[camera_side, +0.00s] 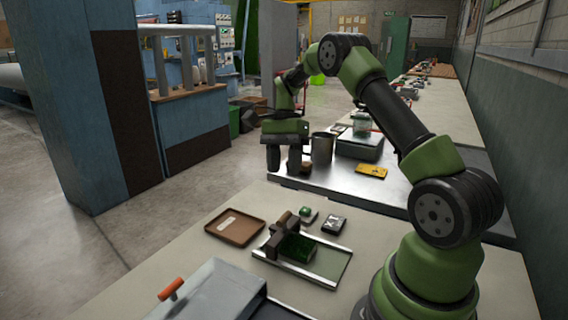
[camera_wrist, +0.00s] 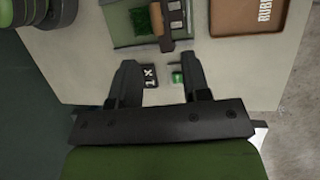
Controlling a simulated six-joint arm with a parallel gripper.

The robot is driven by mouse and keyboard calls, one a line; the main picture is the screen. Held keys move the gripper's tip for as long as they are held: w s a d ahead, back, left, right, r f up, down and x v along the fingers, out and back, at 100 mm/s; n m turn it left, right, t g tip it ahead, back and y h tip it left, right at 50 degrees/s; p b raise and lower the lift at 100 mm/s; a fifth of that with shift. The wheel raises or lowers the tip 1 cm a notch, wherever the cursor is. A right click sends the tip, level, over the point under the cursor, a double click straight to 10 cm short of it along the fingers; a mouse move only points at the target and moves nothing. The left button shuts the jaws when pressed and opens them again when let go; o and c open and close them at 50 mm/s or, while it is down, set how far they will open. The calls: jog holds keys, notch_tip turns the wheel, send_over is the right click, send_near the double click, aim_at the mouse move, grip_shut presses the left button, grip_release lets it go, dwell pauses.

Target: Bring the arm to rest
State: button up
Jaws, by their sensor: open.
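My gripper (camera_side: 284,166) hangs in the air at the end of my bent arm in the side view, fingers down, past the far edge of the near bench. In the wrist view my gripper (camera_wrist: 160,66) has its two dark fingers wide apart with nothing held between them. The turf also shows at the top of the wrist view (camera_wrist: 141,19).
A brown tray (camera_side: 235,227), a small green-topped item (camera_side: 308,212) and a black box (camera_side: 333,224) stand near the frame. A grey case (camera_side: 215,292) has a red handle. On the far bench are a dark cup (camera_side: 321,149), a scale (camera_side: 359,147) and a yellow device (camera_side: 371,171).

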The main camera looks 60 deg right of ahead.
jog(key=s+a+r+n+t+h, duration=0.35)
jog(key=a+r+n, duration=0.35)
jog(key=a+r, duration=0.5)
jog(key=s+a+r+n+t, duration=0.2)
jog(key=s+a+n+t, duration=0.4)
jog(key=s, duration=0.7)
jog(key=shift+a+r+n+y, duration=0.2)
jog(key=shift+a+n+y, duration=0.25)
jog(key=shift+n, duration=0.25)
jog(key=shift+d, duration=0.1)
